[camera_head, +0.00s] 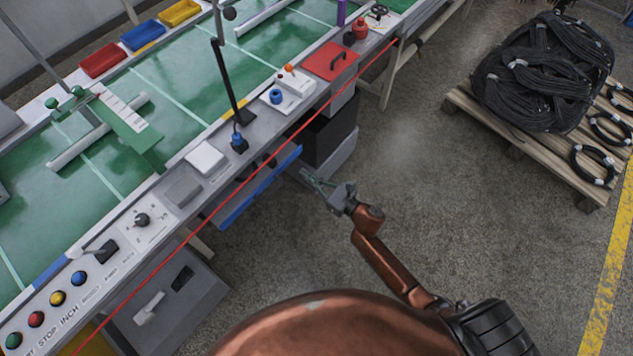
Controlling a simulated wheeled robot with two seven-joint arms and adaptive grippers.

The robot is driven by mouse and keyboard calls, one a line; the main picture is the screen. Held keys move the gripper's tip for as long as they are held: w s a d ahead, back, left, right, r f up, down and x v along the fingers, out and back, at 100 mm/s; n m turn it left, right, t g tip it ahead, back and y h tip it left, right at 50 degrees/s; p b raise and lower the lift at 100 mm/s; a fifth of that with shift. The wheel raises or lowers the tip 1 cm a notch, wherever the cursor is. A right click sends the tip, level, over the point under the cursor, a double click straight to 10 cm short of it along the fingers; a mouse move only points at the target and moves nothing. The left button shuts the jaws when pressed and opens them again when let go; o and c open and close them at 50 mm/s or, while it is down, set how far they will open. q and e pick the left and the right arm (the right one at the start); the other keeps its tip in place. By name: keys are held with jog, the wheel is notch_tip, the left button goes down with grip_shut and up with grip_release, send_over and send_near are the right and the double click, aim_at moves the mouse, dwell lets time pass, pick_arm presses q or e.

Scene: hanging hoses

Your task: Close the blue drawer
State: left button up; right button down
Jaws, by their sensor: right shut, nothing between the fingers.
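The blue drawer (259,188) is under the front edge of the workbench, and its long blue front stands out from the bench. A dark gap shows between the drawer front and the bench. My right gripper (306,175) is just to the right of the drawer's right end, out over the floor. Its fingers are shut and empty, and they point toward the bench. I cannot tell whether the fingertips touch the drawer. My left gripper is not in view.
A red line (160,265) runs along the bench front. A dark cabinet (327,132) stands under the bench beyond the gripper. A grey box (168,310) stands under the bench nearer to me. A pallet with black hoses (545,75) is at right. The floor between is clear.

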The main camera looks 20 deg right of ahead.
aim_at(286, 161)
jog(key=b+x, duration=0.1)
jog(key=x, duration=0.5)
jog(key=shift+w+a, duration=0.1)
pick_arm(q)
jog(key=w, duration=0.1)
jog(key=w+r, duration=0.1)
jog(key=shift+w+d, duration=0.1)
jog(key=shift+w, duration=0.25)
